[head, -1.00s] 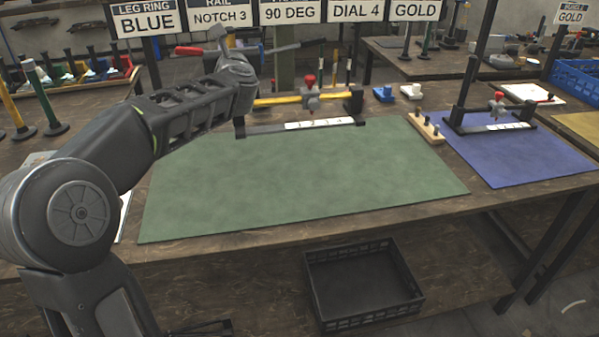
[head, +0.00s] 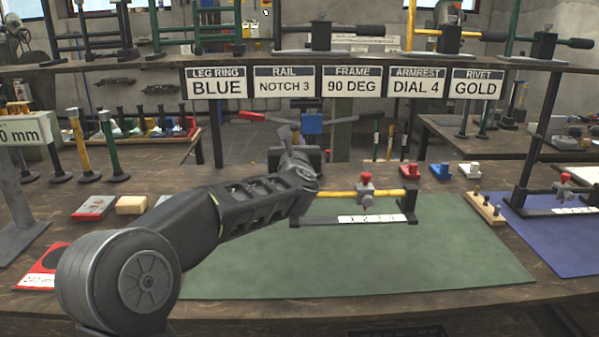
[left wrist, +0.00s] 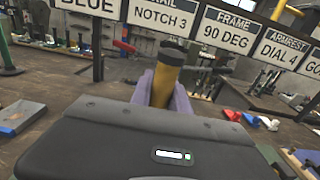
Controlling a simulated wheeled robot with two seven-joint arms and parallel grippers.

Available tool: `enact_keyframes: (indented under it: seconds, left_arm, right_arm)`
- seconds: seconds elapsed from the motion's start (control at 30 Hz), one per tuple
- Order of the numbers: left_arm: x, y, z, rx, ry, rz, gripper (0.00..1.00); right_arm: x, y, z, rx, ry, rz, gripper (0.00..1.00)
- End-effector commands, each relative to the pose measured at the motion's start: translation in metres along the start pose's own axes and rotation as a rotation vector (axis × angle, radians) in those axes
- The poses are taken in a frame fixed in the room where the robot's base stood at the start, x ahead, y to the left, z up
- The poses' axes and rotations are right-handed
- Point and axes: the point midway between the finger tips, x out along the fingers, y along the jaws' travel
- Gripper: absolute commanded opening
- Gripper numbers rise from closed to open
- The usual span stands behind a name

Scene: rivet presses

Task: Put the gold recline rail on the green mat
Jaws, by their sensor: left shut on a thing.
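My left gripper (head: 296,150) is raised over the back left part of the green mat (head: 380,255). In the left wrist view, its pale purple fingers are shut on a gold rod (left wrist: 165,88) with a dark cap, which stands roughly upright. The gripper body hides the rod's lower part, and I cannot tell whether it is the recline rail. A yellow bar (head: 385,193) lies across a black rig with a red knob and numbered strip at the mat's back edge. My arm hides its left end. A gold-and-black rail (head: 455,37) sits on the upper shelf.
Label signs (head: 334,83) hang below the shelf. Red (head: 410,171) and blue (head: 440,171) blocks stand behind the mat. A pegged wooden block (head: 484,208) and a blue mat (head: 565,240) are at the right. The front of the green mat is bare.

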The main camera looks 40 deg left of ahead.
Motion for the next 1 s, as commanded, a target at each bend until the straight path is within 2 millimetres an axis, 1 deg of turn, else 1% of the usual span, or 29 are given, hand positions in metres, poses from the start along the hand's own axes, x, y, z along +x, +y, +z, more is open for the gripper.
enact_keyframes:
  seconds: [0.07, 0.27, 0.37, 0.53, 0.63, 0.7, 0.9, 0.93, 1.0]
  left_arm:
    - [0.000, 0.000, 0.003, -0.004, -0.005, 0.000, 0.00]
    - [0.000, 0.000, 0.002, -0.004, -0.004, 0.000, 0.00]
    - [0.000, 0.000, -0.007, -0.004, -0.001, 0.000, 0.00]
    - [0.000, 0.000, -0.034, -0.002, 0.000, 0.001, 0.00]
    - [0.000, 0.000, -0.045, -0.003, -0.002, 0.000, 0.00]
    - [0.000, 0.000, -0.048, -0.003, -0.003, -0.001, 0.00]
    - [0.000, 0.000, -0.048, -0.004, -0.004, -0.001, 0.00]
    - [0.000, 0.000, -0.050, -0.001, 0.000, -0.001, 0.22]
    - [0.000, 0.000, -0.050, -0.001, 0.000, -0.001, 0.28]
  right_arm:
    - [0.000, 0.000, 0.000, 0.000, 0.000, 0.000, 0.36]
    - [0.000, 0.000, 0.000, 0.000, 0.000, 0.000, 0.36]
    - [0.002, 0.001, 0.000, 0.000, 0.000, 0.000, 0.36]
    - [0.008, 0.003, 0.000, 0.000, 0.000, 0.000, 0.36]
    - [0.009, 0.004, 0.000, 0.000, 0.000, 0.000, 0.36]
    - [0.009, 0.004, 0.000, 0.000, 0.000, 0.000, 0.36]
    - [0.009, 0.003, 0.000, 0.000, 0.000, 0.000, 0.36]
    - [0.009, 0.003, 0.000, 0.000, 0.000, 0.000, 0.36]
    - [0.009, 0.003, 0.000, 0.000, 0.000, 0.000, 0.36]
